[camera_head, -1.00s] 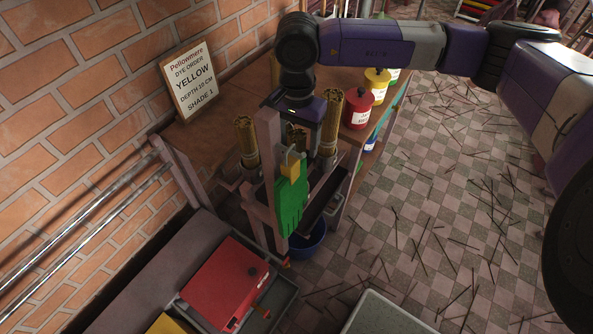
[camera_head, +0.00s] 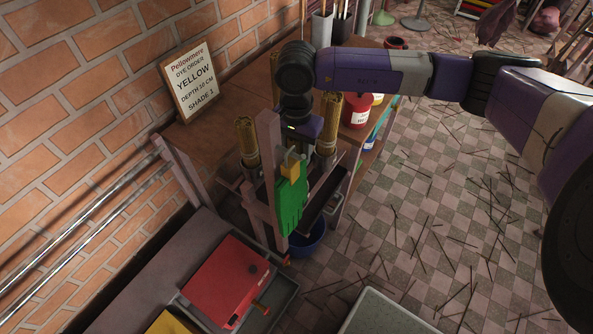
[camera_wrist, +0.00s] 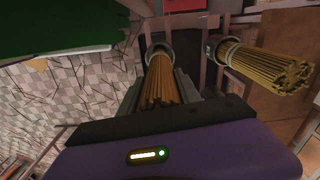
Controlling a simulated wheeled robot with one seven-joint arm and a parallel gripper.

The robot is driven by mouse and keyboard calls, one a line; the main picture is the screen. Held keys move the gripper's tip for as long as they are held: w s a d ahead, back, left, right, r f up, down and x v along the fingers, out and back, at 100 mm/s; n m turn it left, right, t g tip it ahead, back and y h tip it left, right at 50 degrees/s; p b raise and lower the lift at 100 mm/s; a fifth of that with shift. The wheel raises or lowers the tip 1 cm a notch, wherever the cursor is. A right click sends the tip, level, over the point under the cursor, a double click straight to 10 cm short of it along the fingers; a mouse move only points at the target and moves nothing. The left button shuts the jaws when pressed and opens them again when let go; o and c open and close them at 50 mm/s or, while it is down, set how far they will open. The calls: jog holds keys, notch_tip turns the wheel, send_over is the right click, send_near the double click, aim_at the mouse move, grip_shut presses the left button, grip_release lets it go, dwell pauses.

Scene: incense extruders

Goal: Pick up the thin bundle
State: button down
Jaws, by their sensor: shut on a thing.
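The thin bundle (camera_wrist: 161,82) of tan sticks stands between my fingers in the wrist view, its far end in a grey ring. My gripper (camera_wrist: 160,74) is shut on it, with a finger on each side. In the head view my gripper (camera_head: 303,140) is low among the bundles at the rack, and the thin bundle is hidden behind it and the post. A thicker bundle (camera_head: 246,140) stands in a holder to the left and another (camera_head: 327,122) to the right. One thicker bundle (camera_wrist: 268,68) shows right of the thin one in the wrist view.
A wooden post with a green glove (camera_head: 291,200) stands in front of the rack. A blue bucket (camera_head: 310,240) is below. A red box (camera_head: 226,280) sits at the front left. Red (camera_head: 355,112) and yellow pots stand behind right. A sign (camera_head: 190,82) leans at the wall.

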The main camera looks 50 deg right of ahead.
jog(key=shift+r, duration=0.1)
dwell(0.3)
notch_tip(320, 180, up, 31)
jog(key=p, duration=0.2)
jog(key=shift+p, duration=0.35)
dwell(1.1)
